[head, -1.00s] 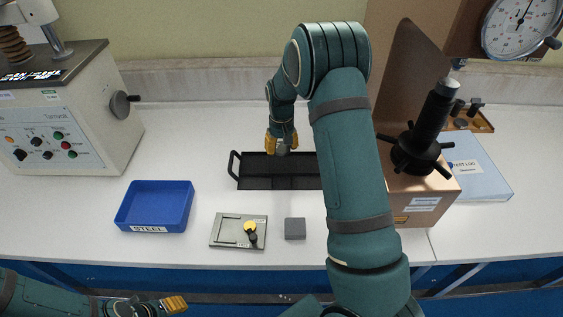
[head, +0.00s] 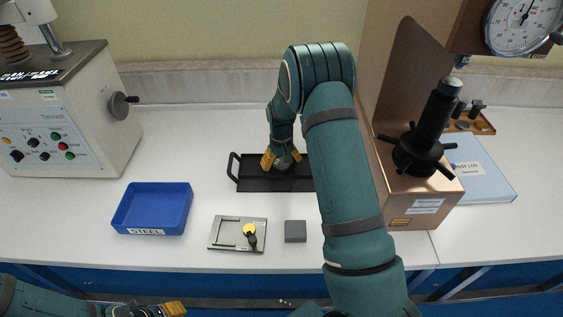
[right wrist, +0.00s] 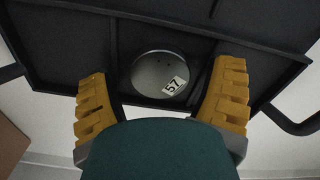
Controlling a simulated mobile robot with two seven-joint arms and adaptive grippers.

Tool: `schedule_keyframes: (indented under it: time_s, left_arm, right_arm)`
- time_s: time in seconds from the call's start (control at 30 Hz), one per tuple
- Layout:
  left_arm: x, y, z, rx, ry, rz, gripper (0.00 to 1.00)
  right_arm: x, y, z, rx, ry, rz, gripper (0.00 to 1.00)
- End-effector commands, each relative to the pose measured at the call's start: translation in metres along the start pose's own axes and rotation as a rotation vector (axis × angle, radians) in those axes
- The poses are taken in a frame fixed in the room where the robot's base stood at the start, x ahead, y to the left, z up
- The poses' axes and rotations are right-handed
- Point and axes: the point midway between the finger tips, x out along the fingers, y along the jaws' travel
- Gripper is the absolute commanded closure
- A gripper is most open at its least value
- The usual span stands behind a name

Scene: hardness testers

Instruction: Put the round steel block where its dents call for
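The round steel block (right wrist: 160,74) is a grey disc with a white label reading 57 and a few small dark dents on its face. It lies in a compartment of the black divided tray (right wrist: 70,50), which also shows in the head view (head: 248,183). My right gripper (head: 282,162) is low over the tray. In the right wrist view its yellow fingers (right wrist: 163,95) are spread wide, one on each side of the block, with no clear contact. My left gripper (head: 172,308) is at the bottom left edge, mostly cut off.
A blue bin (head: 120,222) labelled STEEL stands at left. A grey plate (head: 225,240) with a yellow disc and black part, and a grey square block (head: 295,231), lie in front. Testers stand at left (head: 75,120) and right (head: 440,190). A blue log folder (head: 490,180) lies right.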

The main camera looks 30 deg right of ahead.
Motion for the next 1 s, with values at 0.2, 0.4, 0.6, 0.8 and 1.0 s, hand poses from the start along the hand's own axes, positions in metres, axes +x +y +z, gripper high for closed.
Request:
schedule_keyframes:
  time_s: [0.2,0.4,0.6,0.8,1.0]
  left_arm:
    - [0.000,0.000,0.000,0.000,0.000,0.000,0.53]
    - [-0.004,0.002,0.000,0.000,-0.001,0.000,0.53]
    - [-0.014,0.005,0.001,-0.001,-0.006,0.000,0.53]
    - [-0.022,0.008,0.002,-0.002,-0.010,0.001,0.53]
    - [-0.027,0.010,0.003,-0.002,-0.013,0.001,0.53]
  right_arm:
    - [0.000,0.000,0.000,0.000,0.000,0.000,0.19]
    - [-0.013,0.000,-0.001,0.000,0.003,0.000,0.19]
    - [-0.052,0.000,-0.001,0.001,0.004,-0.001,0.19]
    - [-0.092,0.000,-0.001,0.000,0.003,-0.001,0.19]
    - [-0.116,0.000,-0.001,0.001,0.002,0.000,0.19]
